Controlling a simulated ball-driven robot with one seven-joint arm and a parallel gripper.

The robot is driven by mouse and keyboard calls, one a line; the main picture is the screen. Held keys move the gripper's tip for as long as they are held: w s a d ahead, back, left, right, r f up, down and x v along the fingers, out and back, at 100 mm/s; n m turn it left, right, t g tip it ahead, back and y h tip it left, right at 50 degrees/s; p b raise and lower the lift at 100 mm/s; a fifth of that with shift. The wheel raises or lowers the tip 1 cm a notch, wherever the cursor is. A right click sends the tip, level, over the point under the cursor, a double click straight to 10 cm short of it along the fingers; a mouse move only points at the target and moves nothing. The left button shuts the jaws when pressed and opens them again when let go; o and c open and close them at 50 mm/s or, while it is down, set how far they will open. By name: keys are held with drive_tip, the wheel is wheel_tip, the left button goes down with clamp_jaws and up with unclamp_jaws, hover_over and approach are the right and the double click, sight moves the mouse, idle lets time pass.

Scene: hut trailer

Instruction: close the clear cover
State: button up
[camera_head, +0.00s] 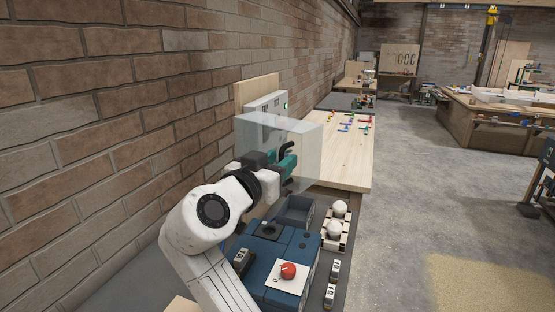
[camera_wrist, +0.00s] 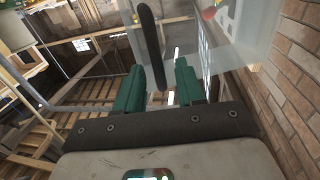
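The clear cover (camera_head: 307,150) is a see-through box standing raised above a blue base (camera_head: 262,254) in the head view. It also shows at the top of the wrist view (camera_wrist: 190,25). A dark curved handle (camera_head: 288,147) is on the cover, and it shows as a black bar in the wrist view (camera_wrist: 150,45). My gripper (camera_head: 290,162) has green fingers and overlaps the cover in the head view. In the wrist view my gripper (camera_wrist: 160,88) is open, with the handle's lower end between the fingertips and gaps beside it. I cannot tell whether they touch.
A red button (camera_head: 288,270) sits on a white plate on the blue base. White round bulbs (camera_head: 335,229) stand in a holder to its right. A grey open bin (camera_head: 294,213) is behind. A wooden table (camera_head: 345,165) carries small coloured items. A brick wall (camera_head: 90,120) is close on the left.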

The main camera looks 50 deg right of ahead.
drive_tip(key=shift+c, duration=0.5)
clamp_jaws()
